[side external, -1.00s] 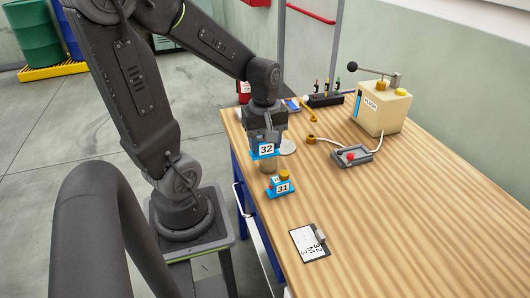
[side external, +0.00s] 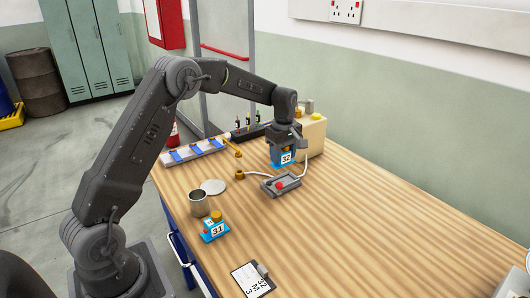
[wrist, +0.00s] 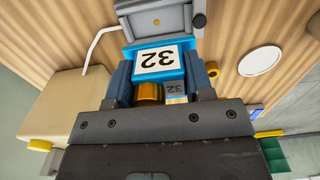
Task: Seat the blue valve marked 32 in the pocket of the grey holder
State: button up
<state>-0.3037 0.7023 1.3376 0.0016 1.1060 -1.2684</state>
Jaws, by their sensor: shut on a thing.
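My gripper (side external: 284,146) is shut on the blue valve marked 32 (side external: 286,158), whose white label faces the side camera. In the wrist view the valve (wrist: 158,60) sits between the jaws, label facing up, with a brass part (wrist: 150,92) below it. In the wrist view the holder's grey rim (wrist: 127,28) shows beyond the valve. The valve appears above the table; its exact height over the holder is unclear.
A blue valve marked 31 (side external: 214,230) stands near a metal cup (side external: 198,203) and a white disc (side external: 213,187). A cream box (side external: 316,138) stands close behind my gripper, with a white cable (side external: 258,174) nearby. A clipboard (side external: 250,280) lies in front.

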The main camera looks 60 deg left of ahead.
jog(key=shift+w+f, duration=0.25)
jog(key=shift+f, duration=0.1)
send_over(283, 182)
jog(key=shift+f, duration=2.2)
jog(key=shift+f, duration=0.9)
jog(key=o, duration=1.1)
jog(key=shift+r, duration=3.5)
